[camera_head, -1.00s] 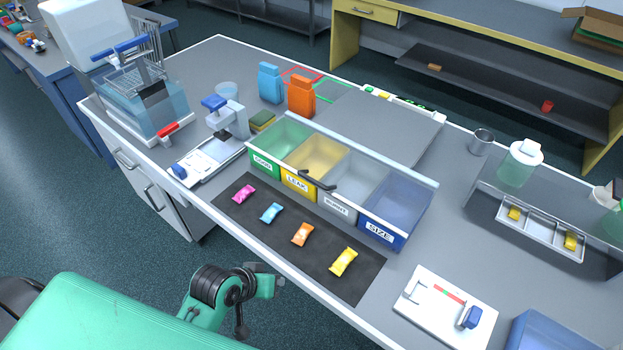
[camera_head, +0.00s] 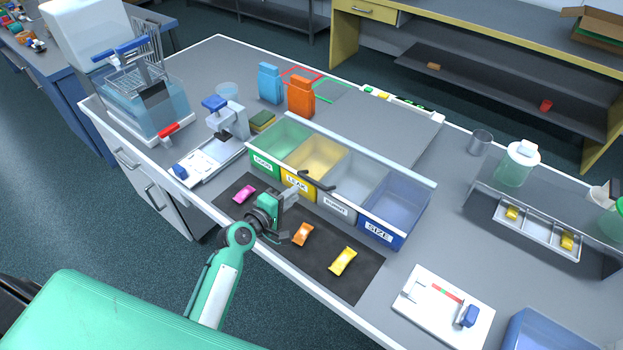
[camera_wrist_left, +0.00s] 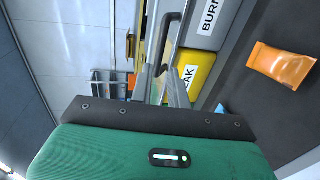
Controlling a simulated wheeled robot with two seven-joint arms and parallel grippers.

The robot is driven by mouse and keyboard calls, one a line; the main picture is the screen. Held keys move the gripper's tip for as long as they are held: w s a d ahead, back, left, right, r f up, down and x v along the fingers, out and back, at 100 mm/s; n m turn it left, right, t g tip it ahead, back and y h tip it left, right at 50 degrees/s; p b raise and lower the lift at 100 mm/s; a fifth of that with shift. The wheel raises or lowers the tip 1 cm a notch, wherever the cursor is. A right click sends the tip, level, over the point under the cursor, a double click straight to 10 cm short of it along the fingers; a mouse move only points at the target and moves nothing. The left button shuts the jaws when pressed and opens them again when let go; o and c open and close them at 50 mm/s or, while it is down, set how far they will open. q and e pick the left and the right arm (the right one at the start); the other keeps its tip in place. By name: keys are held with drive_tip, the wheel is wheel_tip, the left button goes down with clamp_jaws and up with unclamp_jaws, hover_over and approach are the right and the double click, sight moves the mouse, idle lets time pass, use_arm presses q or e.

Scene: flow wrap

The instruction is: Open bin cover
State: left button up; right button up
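The bin has green, yellow, grey and blue compartments with labelled fronts; its front shows in the head view (camera_head: 335,207). A clear cover seems to lie over it, hard to make out, with a dark bar handle (camera_head: 317,181) at the front middle. My left gripper (camera_head: 291,196) is just in front of the yellow LEAK panel, short of the handle. In the left wrist view, the fingers (camera_wrist_left: 162,88) point toward the bar handle (camera_wrist_left: 172,40) with a narrow gap between them and nothing visibly held. My right gripper is out of view.
Pink (camera_head: 244,194), orange (camera_head: 303,234) and yellow (camera_head: 343,261) wrapped pieces lie on the dark mat (camera_head: 330,275) before the bin.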

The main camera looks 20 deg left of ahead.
sight(311, 180)
use_arm(q)
drive_tip(key=p+x, duration=0.1)
drive_tip(key=x, duration=0.8)
drive_tip(key=shift+w, duration=0.15)
clamp_jaws()
